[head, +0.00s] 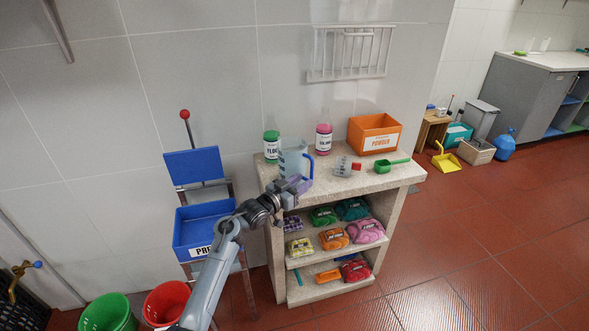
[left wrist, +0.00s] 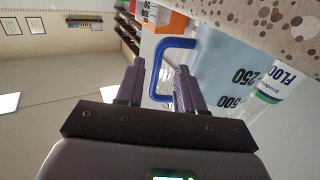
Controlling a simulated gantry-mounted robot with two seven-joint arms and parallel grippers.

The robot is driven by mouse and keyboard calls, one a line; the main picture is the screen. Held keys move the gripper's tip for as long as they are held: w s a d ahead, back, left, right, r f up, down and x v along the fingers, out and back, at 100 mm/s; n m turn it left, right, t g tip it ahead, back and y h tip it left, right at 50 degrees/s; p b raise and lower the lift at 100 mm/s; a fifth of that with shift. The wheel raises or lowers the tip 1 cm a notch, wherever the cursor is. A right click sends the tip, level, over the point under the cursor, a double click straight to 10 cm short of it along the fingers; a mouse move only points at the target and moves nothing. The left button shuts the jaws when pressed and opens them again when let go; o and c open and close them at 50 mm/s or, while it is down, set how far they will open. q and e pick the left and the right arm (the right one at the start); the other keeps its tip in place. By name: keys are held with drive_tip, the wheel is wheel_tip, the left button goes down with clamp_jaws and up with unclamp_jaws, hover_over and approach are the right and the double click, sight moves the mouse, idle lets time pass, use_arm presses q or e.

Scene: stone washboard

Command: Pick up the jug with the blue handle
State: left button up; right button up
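The jug (head: 292,160) is clear bluish plastic with a blue handle (head: 308,168) on its right side. It stands upright on the stone washboard's top (head: 345,180). My left gripper (head: 298,184) is at the handle side of the jug, low near the front edge. In the left wrist view the fingers (left wrist: 160,85) are apart, with the blue handle (left wrist: 156,75) showing in the gap between them. The jug body (left wrist: 225,65) with its 250 and 500 marks lies to the right. Whether a finger touches the handle is unclear. My right gripper is not in view.
A green-labelled bottle (head: 271,147) and a pink bottle (head: 323,139) stand behind the jug. An orange powder box (head: 374,134), a green scoop (head: 390,166) and a small clear item (head: 343,166) are to the right. Lower shelves hold several coloured packs. A blue bin (head: 203,228) stands left.

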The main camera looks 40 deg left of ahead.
sight(311, 175)
use_arm(q)
drive_tip(key=shift+w+d+b, duration=0.1)
drive_tip(key=shift+w+b, duration=0.3)
drive_tip(key=shift+w, duration=0.05)
drive_tip(key=w, duration=0.1)
drive_tip(key=w+b, duration=0.1)
drive_tip(key=w, duration=0.1)
drive_tip(key=shift+w+d+r+b, duration=0.1)
drive_tip(key=shift+d+b, duration=0.1)
drive_tip(key=shift+b, duration=0.1)
drive_tip(key=shift+w, duration=0.5)
clamp_jaws()
idle(0.5)
drive_tip(key=shift+r, duration=0.2)
